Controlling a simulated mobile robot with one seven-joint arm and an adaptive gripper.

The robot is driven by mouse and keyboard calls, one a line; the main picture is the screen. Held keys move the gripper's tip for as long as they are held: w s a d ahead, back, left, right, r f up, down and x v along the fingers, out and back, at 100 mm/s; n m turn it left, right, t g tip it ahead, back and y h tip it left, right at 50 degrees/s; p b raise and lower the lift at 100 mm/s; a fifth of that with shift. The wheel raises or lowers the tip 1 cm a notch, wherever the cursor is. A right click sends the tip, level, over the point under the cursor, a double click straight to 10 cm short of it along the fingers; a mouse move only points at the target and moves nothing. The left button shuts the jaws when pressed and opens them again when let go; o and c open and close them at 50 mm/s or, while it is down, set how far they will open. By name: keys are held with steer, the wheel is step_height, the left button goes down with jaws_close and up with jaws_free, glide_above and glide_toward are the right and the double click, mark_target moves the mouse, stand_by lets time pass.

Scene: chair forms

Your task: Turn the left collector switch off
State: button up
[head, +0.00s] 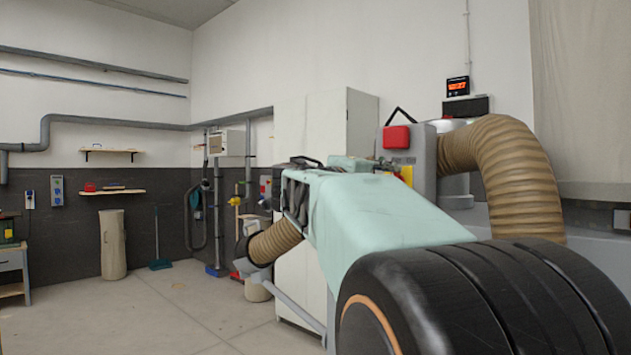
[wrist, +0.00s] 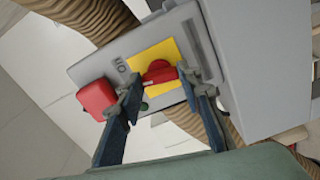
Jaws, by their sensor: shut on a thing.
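A red rotary switch knob (wrist: 158,71) sits on a yellow plate (wrist: 154,57) on a grey switch box (wrist: 109,62) in the wrist view. My gripper (wrist: 162,84) has one finger on each side of the knob and is shut on it. A red block-shaped part (wrist: 97,98) is on the box beside the left finger. In the head view, the grey collector housing (head: 424,158) carries the red part (head: 396,137) and a bit of yellow plate (head: 407,174). My arm hides the knob there.
A thick tan hose (head: 520,165) curves down right of the housing. A white cabinet (head: 325,125) stands behind my arm. Floor at the left is open.

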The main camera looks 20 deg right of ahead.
steer(key=shift+n, duration=1.1)
steer(key=o, duration=1.2)
steer(key=shift+c, duration=0.2)
steer(key=v, duration=0.7)
steer(key=shift+a, duration=0.25)
steer(key=shift+s+n+p, duration=0.1)
steer(key=shift+n+p, duration=0.2)
steer(key=shift+p, duration=0.05)
